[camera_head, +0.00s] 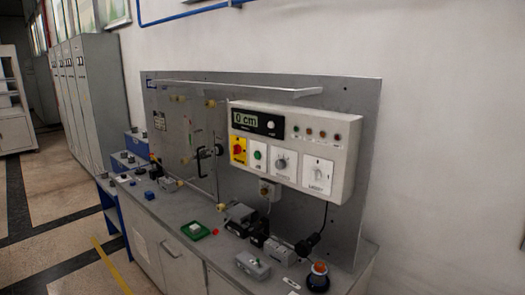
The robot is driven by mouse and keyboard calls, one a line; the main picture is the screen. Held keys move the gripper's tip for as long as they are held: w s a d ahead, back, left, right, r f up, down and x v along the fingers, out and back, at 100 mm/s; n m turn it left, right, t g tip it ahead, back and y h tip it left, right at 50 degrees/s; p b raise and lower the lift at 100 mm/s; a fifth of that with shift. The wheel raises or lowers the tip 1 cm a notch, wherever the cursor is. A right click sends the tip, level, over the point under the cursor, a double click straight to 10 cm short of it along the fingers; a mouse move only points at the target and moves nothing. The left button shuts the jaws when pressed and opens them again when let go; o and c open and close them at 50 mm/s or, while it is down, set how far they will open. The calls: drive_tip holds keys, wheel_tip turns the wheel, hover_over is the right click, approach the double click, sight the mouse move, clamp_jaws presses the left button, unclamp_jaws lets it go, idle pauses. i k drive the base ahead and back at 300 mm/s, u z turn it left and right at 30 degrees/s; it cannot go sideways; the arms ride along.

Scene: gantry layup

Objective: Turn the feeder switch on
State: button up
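A white control box (342,139) is fixed to an upright grey panel (346,91) above the bench. Along its lower row are a red rotary switch on a yellow plate (239,151), a green button (258,155), a grey knob (281,161) and a white rotary switch on a white plate (318,174). The small lettering beside them is too blurred to read, so I cannot tell which one is the feeder switch. A display (246,120) on the box reads "0 cm". My gripper is not in view.
The bench top (183,209) carries a green tray (195,230), grey boxes (253,265) and a dark round item with an orange top (318,277). A rail (240,88) runs across the panel's upper part. Grey lockers (97,95) stand at left; open floor (50,190) lies before them.

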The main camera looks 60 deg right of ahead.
sight(237, 149)
drive_tip(key=z, duration=5.65)
drive_tip(key=k, duration=0.9)
drive_tip(key=u, duration=5.75)
